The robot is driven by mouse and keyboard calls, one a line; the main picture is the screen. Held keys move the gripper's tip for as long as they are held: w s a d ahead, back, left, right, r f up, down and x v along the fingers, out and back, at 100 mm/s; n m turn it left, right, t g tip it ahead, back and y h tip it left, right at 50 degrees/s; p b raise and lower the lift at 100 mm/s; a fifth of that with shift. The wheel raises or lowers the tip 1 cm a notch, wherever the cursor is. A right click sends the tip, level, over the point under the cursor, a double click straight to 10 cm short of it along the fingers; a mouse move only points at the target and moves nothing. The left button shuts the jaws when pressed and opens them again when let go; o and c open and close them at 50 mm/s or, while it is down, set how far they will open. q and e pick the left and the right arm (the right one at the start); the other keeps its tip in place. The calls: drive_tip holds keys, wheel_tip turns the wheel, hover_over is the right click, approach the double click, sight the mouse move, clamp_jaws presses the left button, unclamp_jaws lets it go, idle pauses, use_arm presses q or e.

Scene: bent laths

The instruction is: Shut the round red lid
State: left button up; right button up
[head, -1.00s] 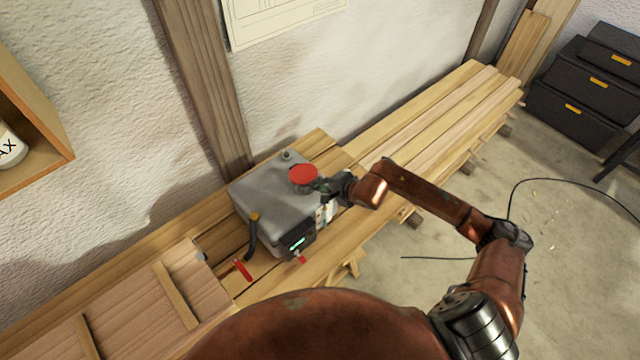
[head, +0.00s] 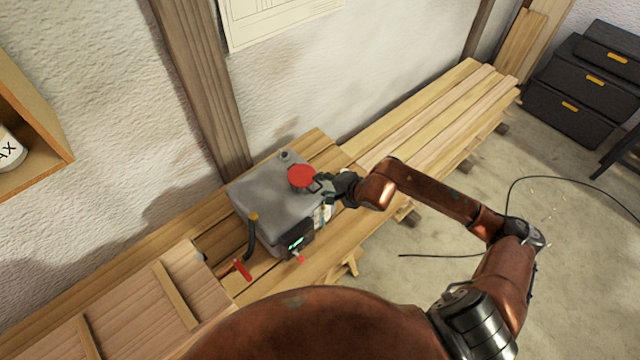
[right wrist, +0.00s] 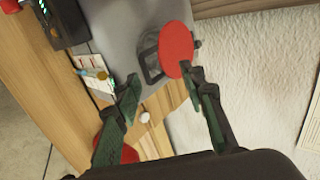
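The round red lid (head: 301,176) is on top of the grey metal box (head: 270,200). In the right wrist view the lid (right wrist: 176,48) looks like a tilted disc beside a dark ring-shaped opening (right wrist: 149,58), so it appears raised. My right gripper (head: 319,185) is at the box's right side, close to the lid. In the right wrist view its two fingers (right wrist: 164,78) are apart with nothing between them. One fingertip is very near the lid's lower edge; I cannot tell whether it touches. My left gripper is not in view.
The box stands on a stack of wooden laths (head: 430,120) along the white wall (head: 300,90). A dark hose (head: 251,238) and a red handle (head: 243,269) are at its front left. A dark panel with a green display (head: 297,243) is on its front.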

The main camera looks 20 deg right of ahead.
drive_tip(key=shift+p+v, duration=0.3)
drive_tip(key=shift+v, duration=2.4)
drive_tip(key=s+d+r+p, duration=0.1)
drive_tip(key=s+d, duration=0.1)
drive_tip(key=s, duration=0.4)
drive_tip(key=s+d+r+p, duration=0.1)
drive_tip(key=s+d, duration=0.1)
drive_tip(key=s, duration=0.5)
drive_tip(key=shift+d, duration=0.4)
drive_tip(key=shift+s, duration=0.1)
